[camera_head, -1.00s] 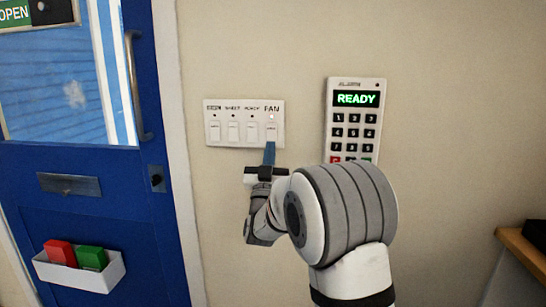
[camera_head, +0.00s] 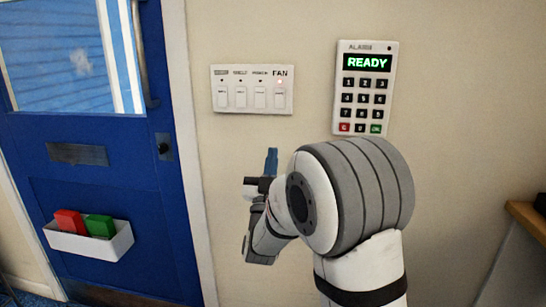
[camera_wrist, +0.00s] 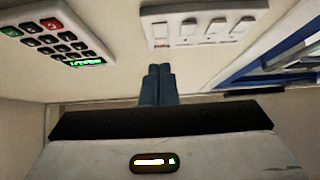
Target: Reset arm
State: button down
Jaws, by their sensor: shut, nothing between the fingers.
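My gripper (camera_head: 271,161) is shut and empty, with its blue fingers pointing up below the switch panel. It also shows in the wrist view (camera_wrist: 158,72), fingers together and apart from the wall fittings. The white switch panel (camera_head: 252,107) has several rocker switches; the rightmost is labelled FAN and the small light above it is lit. The panel shows upside down at the top of the wrist view (camera_wrist: 207,10).
An alarm keypad (camera_head: 364,88) reading READY hangs right of the panel. A blue door (camera_head: 100,165) with a handle stands at left, and a white bin (camera_head: 92,243) on it holds a red and a green block. A wooden ledge (camera_head: 525,222) is at the right edge.

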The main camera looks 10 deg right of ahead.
jog(key=s+d+f+n+g+y+p, duration=0.1)
jog(key=s+g+y+p, duration=0.3)
jog(key=s+g+p, duration=0.4)
jog(key=s+d+f+n+g+y+p, duration=0.2)
jog(key=s+g+p, duration=0.5)
jog(key=s+g, duration=0.7)
jog(key=s+d+y, duration=0.1)
jog(key=s+y, duration=0.1)
jog(key=s, duration=0.6)
jog(key=shift+d+n+g+p, duration=0.3)
jog(key=shift+p, duration=0.1)
